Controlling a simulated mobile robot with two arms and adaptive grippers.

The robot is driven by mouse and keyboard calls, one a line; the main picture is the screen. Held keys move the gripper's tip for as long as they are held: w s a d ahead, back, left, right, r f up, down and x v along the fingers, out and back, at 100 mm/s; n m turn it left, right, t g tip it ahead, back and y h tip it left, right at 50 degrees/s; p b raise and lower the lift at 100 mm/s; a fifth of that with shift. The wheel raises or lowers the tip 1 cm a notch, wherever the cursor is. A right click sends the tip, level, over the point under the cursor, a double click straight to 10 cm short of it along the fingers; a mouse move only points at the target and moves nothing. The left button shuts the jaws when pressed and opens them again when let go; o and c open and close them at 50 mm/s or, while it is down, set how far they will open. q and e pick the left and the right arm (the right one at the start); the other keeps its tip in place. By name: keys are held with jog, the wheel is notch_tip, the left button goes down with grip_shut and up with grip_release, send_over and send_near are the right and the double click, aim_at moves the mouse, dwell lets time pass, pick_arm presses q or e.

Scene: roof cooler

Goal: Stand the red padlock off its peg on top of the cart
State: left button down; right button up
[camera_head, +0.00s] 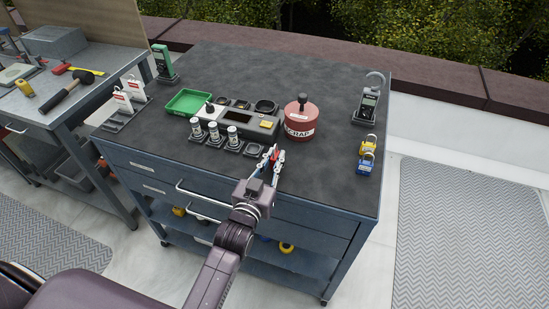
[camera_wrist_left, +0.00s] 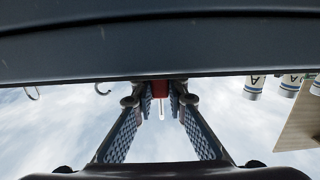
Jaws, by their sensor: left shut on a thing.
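The cart (camera_head: 330,195) has a dark grey top with a drawer front below. My left gripper (camera_head: 271,160) is over the cart's front edge, near the middle of the top. In the left wrist view my left gripper (camera_wrist_left: 160,103) is shut on the red padlock (camera_wrist_left: 160,90), a small red body with a pale metal part below it in the picture. In the head view the fingers mostly hide the padlock. Whether it touches the cart top cannot be told. Its peg cannot be made out. My right gripper is not in view.
A yellow padlock (camera_head: 368,147) and a blue padlock (camera_head: 365,164) stand at the cart's right edge. A red canister (camera_head: 300,122), a grey holder (camera_head: 237,119), small white bottles (camera_head: 214,132) and a green tray (camera_head: 188,103) stand left and behind. Free top lies between gripper and padlocks.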

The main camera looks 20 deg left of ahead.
pick_arm(q)
jog(key=c, duration=1.9)
grip_release()
jog(key=shift+f, duration=0.1)
jog(key=shift+c, duration=0.2)
jog(key=s+b, duration=0.1)
jog(key=s, duration=1.1)
jog(key=shift+a+r, duration=0.25)
jog(key=shift+r, duration=0.2)
jog(key=shift+f, duration=0.1)
